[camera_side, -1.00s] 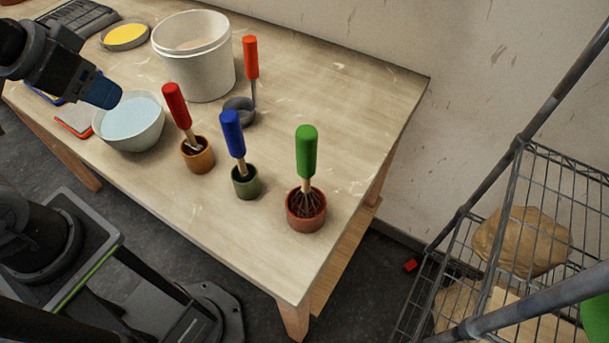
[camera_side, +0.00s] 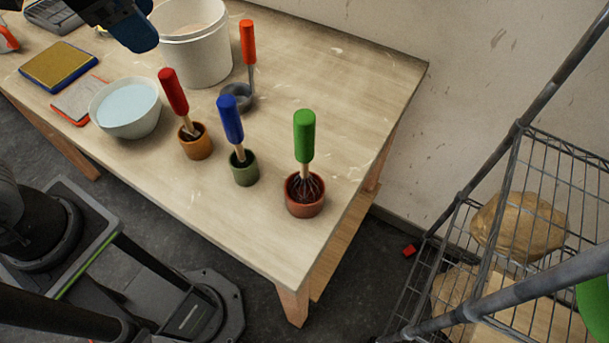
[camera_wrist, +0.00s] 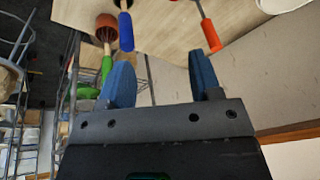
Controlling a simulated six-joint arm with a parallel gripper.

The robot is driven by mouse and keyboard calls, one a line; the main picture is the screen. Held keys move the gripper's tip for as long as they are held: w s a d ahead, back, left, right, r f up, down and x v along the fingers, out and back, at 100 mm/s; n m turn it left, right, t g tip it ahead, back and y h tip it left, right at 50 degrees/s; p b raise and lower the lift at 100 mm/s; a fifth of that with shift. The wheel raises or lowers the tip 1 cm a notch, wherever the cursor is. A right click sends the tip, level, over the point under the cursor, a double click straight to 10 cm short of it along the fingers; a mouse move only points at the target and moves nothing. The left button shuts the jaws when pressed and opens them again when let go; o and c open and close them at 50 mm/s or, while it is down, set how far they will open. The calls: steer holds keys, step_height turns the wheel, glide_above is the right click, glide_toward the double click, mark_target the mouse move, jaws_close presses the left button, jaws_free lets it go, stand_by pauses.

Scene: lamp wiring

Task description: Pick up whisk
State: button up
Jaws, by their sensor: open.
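The whisk (camera_side: 304,150) has a green handle and dark wires. It stands upright, handle up, with its wires in a terracotta pot (camera_side: 305,205) near the table's right front edge. In the wrist view the whisk's green handle (camera_wrist: 106,66) shows beyond the left finger, with the pot (camera_wrist: 106,27) above it. My gripper (camera_side: 140,42) is at the top left in the side view, high and well away from the whisk. In the wrist view my gripper (camera_wrist: 160,58) shows two blue fingers spread apart with nothing between them.
Blue-handled (camera_side: 231,122) and red-handled (camera_side: 173,92) tools stand in small pots left of the whisk. A white bucket (camera_side: 197,55) and bowl (camera_side: 125,108) are farther left. A wire rack (camera_side: 500,240) stands at right.

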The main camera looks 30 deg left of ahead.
steer(key=w+d+r+m+g, duration=0.2)
steer(key=w+d+m, duration=0.2)
steer(key=d+m, duration=0.6)
steer(key=m+g+y, duration=0.1)
steer(key=m, duration=0.3)
glide_above(304, 132)
steer(key=w, duration=0.1)
steer(key=f, duration=1.4)
steer(key=shift+w+a, duration=0.1)
steer(key=shift+a, duration=0.25)
steer(key=shift+c, duration=0.5)
jaws_close()
